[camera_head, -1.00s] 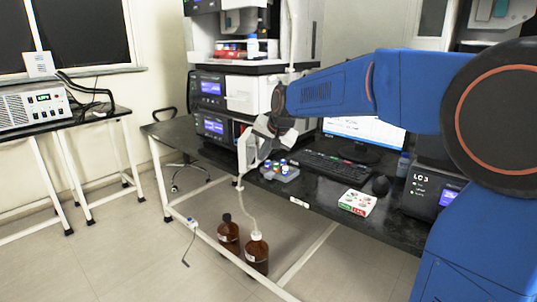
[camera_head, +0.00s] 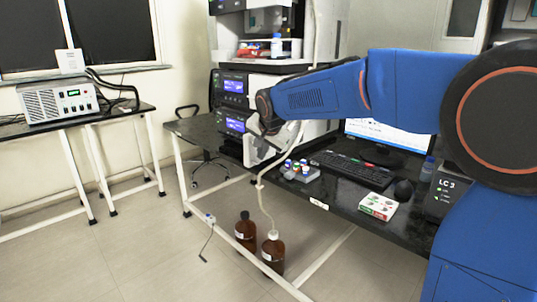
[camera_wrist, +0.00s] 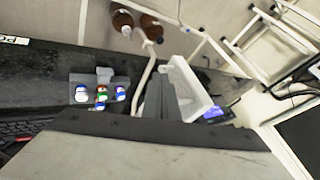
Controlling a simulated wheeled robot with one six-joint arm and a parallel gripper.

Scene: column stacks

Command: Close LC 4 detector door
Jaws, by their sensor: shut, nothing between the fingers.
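The LC stack with two lit blue displays stands at the left end of the black bench. I cannot read an LC 4 label on it. A white door-like panel (camera_head: 254,152) stands out from the lower module (camera_head: 231,122) and appears open. In the wrist view it looks like a shallow white tray (camera_wrist: 192,90), beside a lit display (camera_wrist: 214,113). My gripper (camera_head: 272,128) is in front of the stack, close to this panel, and partly covers it. In the wrist view my dark fingers (camera_wrist: 160,97) are together and empty, just left of the panel. I cannot tell whether they touch.
A vial rack (camera_head: 300,171), a keyboard (camera_head: 352,168), a monitor (camera_head: 388,140) and a small box (camera_head: 378,206) are on the bench. A tube runs down to two brown bottles (camera_head: 273,252) on the floor. A side table (camera_head: 130,110) stands at the left, with open floor between.

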